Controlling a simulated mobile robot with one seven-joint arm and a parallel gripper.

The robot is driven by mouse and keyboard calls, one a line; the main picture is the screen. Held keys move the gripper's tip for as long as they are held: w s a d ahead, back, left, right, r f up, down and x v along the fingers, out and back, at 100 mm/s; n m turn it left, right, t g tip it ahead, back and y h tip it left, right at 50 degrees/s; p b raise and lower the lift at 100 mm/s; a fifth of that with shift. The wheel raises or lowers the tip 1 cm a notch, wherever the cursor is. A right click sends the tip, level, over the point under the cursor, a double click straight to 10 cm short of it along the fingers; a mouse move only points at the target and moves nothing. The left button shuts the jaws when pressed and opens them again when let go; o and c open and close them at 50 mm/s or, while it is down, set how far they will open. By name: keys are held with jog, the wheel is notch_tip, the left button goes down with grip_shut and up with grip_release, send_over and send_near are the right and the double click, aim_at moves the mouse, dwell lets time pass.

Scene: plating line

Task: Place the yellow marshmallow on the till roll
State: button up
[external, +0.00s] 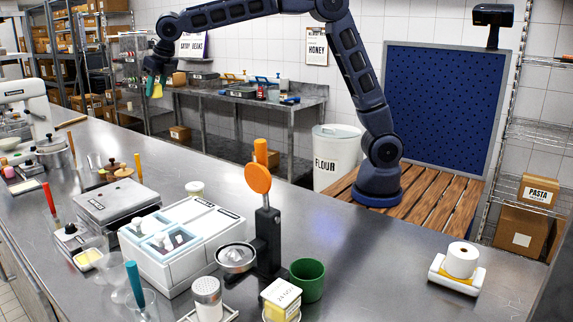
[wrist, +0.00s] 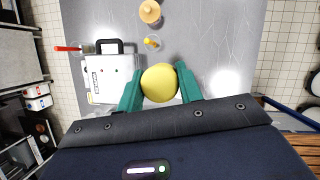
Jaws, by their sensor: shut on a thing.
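The yellow marshmallow (wrist: 160,83) is round and sits between the two green fingers of my gripper (wrist: 161,88) in the wrist view. The gripper is shut on it. In the external view my gripper (external: 154,86) hangs at the upper left, above the far side of the steel counter, with a bit of yellow showing at its fingers. The white till roll (external: 462,260) stands upright on a small white and yellow stand (external: 455,278) at the right end of the counter, far from my gripper. The till roll is not in the wrist view.
A white box with compartments (external: 180,251), an orange-topped device (external: 258,180), a green cup (external: 307,278) and a shaker (external: 207,298) crowd the counter's middle. The counter (external: 370,260) is clear between the cup and the till roll. A silver case (wrist: 112,80) lies below my gripper.

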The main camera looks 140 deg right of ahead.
jog(key=w+a+r+n+t+y, duration=0.1)
jog(key=w+a+n, duration=0.25)
jog(key=a, duration=0.95)
jog(key=w+a+r+n+t, duration=0.15)
jog(key=w+a, duration=0.35)
jog(key=a, duration=0.8)
jog(key=w+a+n+y, duration=0.1)
jog(key=w+a+n, duration=0.3)
jog(key=a, duration=0.9)
jog(key=a+n+y, duration=0.1)
jog(key=a+n, duration=0.1)
jog(key=a, duration=1.3)
jog(key=n+y, duration=0.4)
jog(key=n, duration=0.7)
send_over(467, 254)
jog(key=s+d, duration=0.1)
notch_tip(467, 254, down, 7)
notch_tip(467, 254, down, 21)
jog(key=shift+r, duration=0.1)
